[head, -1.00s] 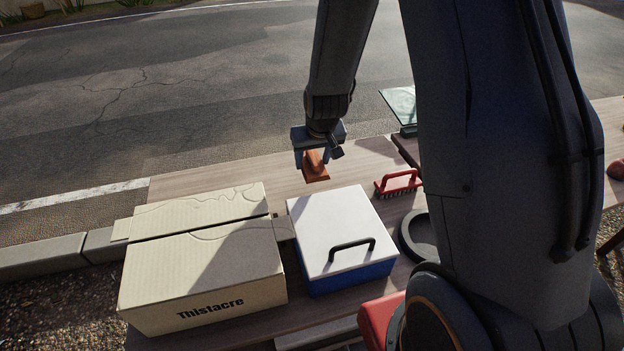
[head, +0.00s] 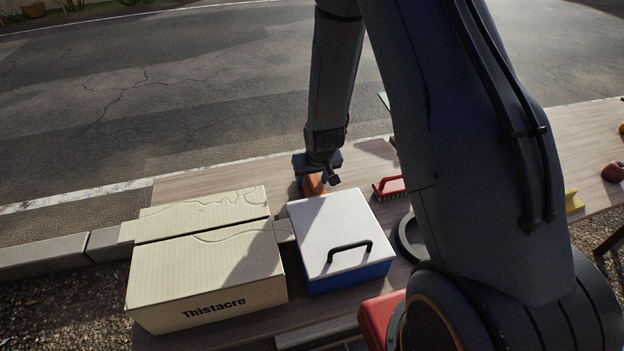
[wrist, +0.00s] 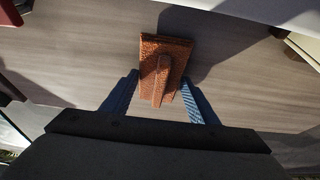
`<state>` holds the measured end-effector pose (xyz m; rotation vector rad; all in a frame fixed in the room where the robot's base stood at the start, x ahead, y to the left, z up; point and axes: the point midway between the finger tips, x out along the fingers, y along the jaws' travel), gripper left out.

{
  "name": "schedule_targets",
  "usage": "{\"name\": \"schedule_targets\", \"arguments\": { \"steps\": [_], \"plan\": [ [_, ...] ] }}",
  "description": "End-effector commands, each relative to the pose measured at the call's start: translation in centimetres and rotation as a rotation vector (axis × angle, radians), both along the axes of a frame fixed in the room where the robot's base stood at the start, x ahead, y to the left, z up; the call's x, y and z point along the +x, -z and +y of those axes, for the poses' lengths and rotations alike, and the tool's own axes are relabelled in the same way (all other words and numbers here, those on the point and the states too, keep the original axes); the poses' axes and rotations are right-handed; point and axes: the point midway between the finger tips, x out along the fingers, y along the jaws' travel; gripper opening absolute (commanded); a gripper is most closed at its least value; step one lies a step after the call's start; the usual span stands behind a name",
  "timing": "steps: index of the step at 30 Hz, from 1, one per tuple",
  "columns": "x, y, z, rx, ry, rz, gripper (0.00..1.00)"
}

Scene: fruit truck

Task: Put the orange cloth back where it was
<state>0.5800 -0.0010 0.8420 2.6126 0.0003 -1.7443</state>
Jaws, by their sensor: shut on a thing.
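The orange cloth (head: 313,184) is folded, with a raised ridge in its middle. My gripper (head: 316,178) is shut on it, behind the white-lidded blue box. In the wrist view the cloth (wrist: 165,72) sits between my two blue fingers (wrist: 163,88), which grip its ridge. The cloth is low over the wooden table (wrist: 80,55). I cannot tell whether it touches the tabletop. In the head view the front part of the cloth is close to the box's back edge.
The blue box with a white lid (head: 335,228) and black handle stands in front of my gripper. A cardboard box (head: 205,265) is to its left. A red brush (head: 388,187) lies to the right. The table behind the cardboard box (head: 215,178) is clear.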

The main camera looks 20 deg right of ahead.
Motion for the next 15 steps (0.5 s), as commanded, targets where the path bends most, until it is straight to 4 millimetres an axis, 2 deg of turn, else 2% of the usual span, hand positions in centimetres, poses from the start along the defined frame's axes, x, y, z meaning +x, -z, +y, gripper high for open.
{"name": "schedule_targets", "arguments": {
  "steps": [15],
  "plan": [
    [0.0, 1.3, 0.0, 0.000, 0.000, 0.002, 0.24]
  ]
}}
